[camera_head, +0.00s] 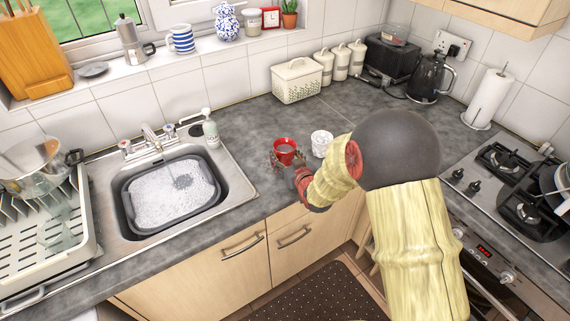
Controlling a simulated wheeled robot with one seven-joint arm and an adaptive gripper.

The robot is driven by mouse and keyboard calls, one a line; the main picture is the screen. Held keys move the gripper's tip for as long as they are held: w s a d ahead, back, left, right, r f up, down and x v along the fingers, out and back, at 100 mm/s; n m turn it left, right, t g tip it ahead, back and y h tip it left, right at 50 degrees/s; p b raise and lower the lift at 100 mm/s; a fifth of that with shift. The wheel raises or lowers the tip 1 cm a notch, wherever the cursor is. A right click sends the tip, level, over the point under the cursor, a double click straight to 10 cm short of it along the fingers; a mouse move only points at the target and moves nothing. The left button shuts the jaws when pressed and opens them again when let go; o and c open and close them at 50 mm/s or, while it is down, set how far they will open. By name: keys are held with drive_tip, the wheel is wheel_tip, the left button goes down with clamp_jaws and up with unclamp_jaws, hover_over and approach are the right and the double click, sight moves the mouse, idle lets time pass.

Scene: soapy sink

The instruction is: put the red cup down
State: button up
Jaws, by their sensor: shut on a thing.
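The red cup (286,147) is upright at the grey worktop, to the right of the sink. My gripper (287,159) is shut on the cup from the front right side. The gripper's fingers and wrist hide the cup's lower part, so I cannot tell whether its base touches the worktop. The worktop (250,122) around the cup is bare on the left and behind.
A white patterned cup (321,143) stands close to the right of the red cup. The sink (221,190) holds a soapy basin (128,206). A soap bottle (210,130) stands behind it. A cream basket (297,82) and canisters (340,62) stand at the back wall.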

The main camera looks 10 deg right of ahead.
sight(285, 162)
drive_tip(key=shift+w+f+b, duration=0.1)
drive_tip(key=shift+f+b, duration=0.4)
drive_tip(key=shift+f, duration=1.05)
drive_tip(key=shift+f, duration=0.2)
drive_tip(key=o, duration=1.2)
drive_tip(key=shift+o, duration=0.4)
